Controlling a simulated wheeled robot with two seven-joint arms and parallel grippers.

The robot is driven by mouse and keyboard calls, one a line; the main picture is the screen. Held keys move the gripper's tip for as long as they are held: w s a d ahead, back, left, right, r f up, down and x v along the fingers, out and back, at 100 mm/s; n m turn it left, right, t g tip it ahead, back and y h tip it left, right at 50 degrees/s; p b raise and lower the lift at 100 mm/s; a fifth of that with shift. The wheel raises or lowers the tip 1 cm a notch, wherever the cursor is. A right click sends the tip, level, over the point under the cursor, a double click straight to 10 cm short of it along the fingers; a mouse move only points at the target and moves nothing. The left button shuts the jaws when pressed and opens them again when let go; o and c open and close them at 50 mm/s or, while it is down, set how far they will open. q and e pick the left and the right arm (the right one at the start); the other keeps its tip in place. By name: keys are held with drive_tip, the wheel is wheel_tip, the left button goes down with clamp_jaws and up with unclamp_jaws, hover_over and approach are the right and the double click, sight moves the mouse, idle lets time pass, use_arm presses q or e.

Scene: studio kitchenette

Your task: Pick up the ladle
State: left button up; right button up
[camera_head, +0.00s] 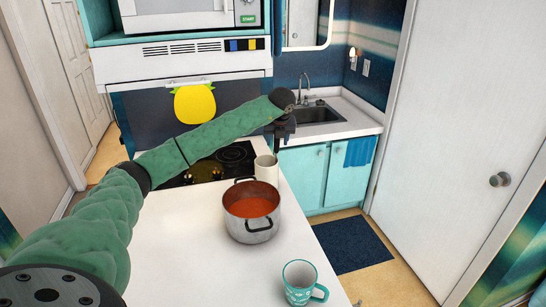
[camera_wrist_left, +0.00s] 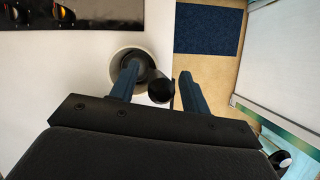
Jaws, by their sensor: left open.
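A white crock (camera_head: 266,168) stands on the white counter beside the stove, and its round rim shows in the left wrist view (camera_wrist_left: 116,68). A dark, round-ended handle (camera_wrist_left: 160,90), apparently the ladle's, rises from the crock. The ladle's bowl is hidden. My left gripper (camera_head: 279,148) is above the crock, pointing down. In the left wrist view its two fingers (camera_wrist_left: 159,70) are apart, with the dark handle between them and nearer the left finger. I cannot tell whether a finger touches it. My right gripper is out of view.
A steel pot (camera_head: 251,229) of red soup stands on the counter (camera_head: 170,250) close in front of the crock. A teal patterned mug (camera_head: 299,285) is nearer the front. The stove (camera_head: 236,153) lies behind, with a sink (camera_head: 318,114) further back. The counter's left part is clear.

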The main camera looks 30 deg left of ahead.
use_arm(q)
drive_tip(key=shift+s, duration=0.1)
clamp_jaws()
drive_tip(key=shift+r, duration=0.1)
